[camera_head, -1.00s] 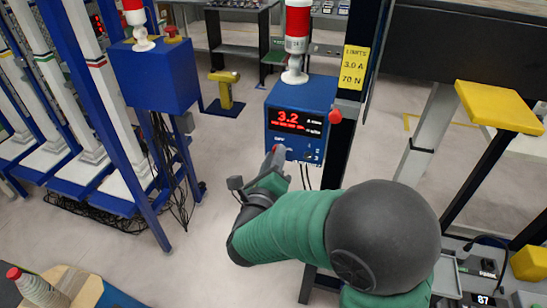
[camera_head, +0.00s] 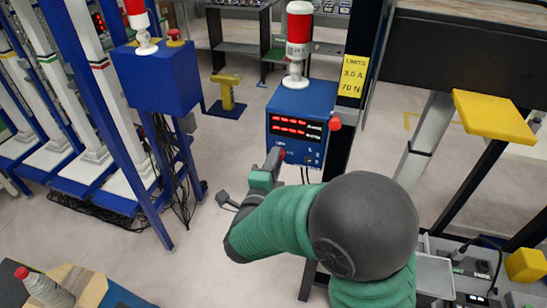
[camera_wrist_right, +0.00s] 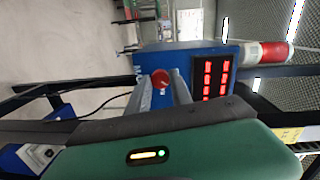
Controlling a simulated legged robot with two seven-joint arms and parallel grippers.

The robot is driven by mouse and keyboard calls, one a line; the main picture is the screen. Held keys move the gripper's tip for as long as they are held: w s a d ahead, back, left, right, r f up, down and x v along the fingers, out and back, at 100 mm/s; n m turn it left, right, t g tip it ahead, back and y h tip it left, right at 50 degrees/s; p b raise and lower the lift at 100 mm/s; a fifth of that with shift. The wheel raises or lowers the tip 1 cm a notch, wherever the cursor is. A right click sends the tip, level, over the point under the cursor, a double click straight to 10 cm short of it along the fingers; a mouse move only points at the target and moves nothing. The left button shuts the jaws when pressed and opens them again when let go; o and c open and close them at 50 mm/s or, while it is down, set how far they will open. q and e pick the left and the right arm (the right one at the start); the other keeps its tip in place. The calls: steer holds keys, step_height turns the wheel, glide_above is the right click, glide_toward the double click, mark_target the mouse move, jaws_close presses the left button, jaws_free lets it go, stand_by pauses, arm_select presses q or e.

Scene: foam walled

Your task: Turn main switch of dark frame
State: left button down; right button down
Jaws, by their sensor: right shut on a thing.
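The blue control box (camera_head: 318,97) is fixed to the dark frame's upright (camera_head: 343,140). Its display (camera_head: 297,127) shows two rows of red dashes. The main switch, a red knob (camera_wrist_right: 160,80), is on the box's front and shows between my right gripper's fingers in the wrist view. My right gripper (camera_head: 277,155) is shut on this knob at the lower left of the box front. The fingers hide part of the knob in the head view. My left gripper is not in view.
A red and white beacon (camera_head: 298,40) tops the box, and a red button (camera_head: 335,124) juts from its right side. A yellow limits sign (camera_head: 353,76) is on the upright. Another blue box (camera_head: 155,78) stands left. A yellow pad (camera_head: 492,115) is at right.

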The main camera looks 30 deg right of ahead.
steer(key=shift+d+r+n+g+h+p, duration=0.1)
steer(key=shift+n+g+h+p, duration=0.1)
steer(key=shift+n+p, duration=1.25)
steer(key=shift+d+r+n+g+h+p, duration=0.15)
steer(key=shift+n+p, duration=0.75)
steer(key=shift+n, duration=1.05)
steer(key=c, duration=1.5)
jaws_free()
steer(key=o, duration=0.4)
steer(key=shift+w+d+f, duration=0.1)
steer(key=shift+f, duration=0.1)
steer(key=shift+c, duration=0.2)
steer(key=shift+f, duration=0.1)
